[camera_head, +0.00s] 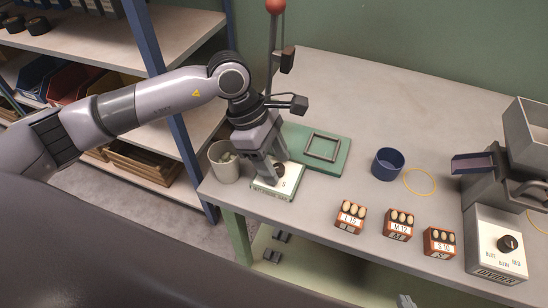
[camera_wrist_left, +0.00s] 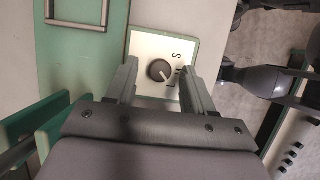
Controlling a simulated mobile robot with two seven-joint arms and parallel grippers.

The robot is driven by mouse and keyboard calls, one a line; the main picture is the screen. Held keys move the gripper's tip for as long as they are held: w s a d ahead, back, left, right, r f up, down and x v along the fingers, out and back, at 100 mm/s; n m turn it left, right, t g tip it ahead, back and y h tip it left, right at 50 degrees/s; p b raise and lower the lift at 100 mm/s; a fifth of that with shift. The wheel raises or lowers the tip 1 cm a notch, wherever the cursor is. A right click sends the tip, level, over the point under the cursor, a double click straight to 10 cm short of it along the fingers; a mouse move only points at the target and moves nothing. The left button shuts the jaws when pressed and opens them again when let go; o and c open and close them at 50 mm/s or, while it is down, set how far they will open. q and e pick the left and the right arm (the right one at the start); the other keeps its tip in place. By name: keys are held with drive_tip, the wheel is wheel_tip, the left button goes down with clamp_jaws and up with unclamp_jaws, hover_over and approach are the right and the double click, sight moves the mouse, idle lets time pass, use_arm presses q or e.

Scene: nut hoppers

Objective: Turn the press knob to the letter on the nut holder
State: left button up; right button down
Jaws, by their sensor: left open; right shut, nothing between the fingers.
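The press stands at the table's left front corner. Its white panel (camera_head: 273,191) has a dark round knob (camera_wrist_left: 160,70). A letter S shows beside the knob in the left wrist view; other marks are partly hidden by a finger. I cannot tell for certain which letter the knob points at. My left gripper (camera_head: 271,178) points down over the panel, its open fingers (camera_wrist_left: 158,88) on either side of the knob without visibly closing on it. Three orange nut holders with labels stand to the right: left (camera_head: 350,217), middle (camera_head: 398,225) and right (camera_head: 439,242). A grey tip of my right gripper (camera_head: 405,301) shows at the bottom edge.
A green plate with a square frame (camera_head: 322,147) lies behind the panel. A beige cup (camera_head: 224,163) with pale contents stands left of it. A blue cup (camera_head: 387,164) and yellow ring (camera_head: 419,181) lie centre right. A hopper machine with its own knob (camera_head: 507,244) stands far right.

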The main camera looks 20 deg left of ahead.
use_arm(q)
clamp_jaws()
use_arm(e)
drive_tip(key=shift+r, duration=0.1)
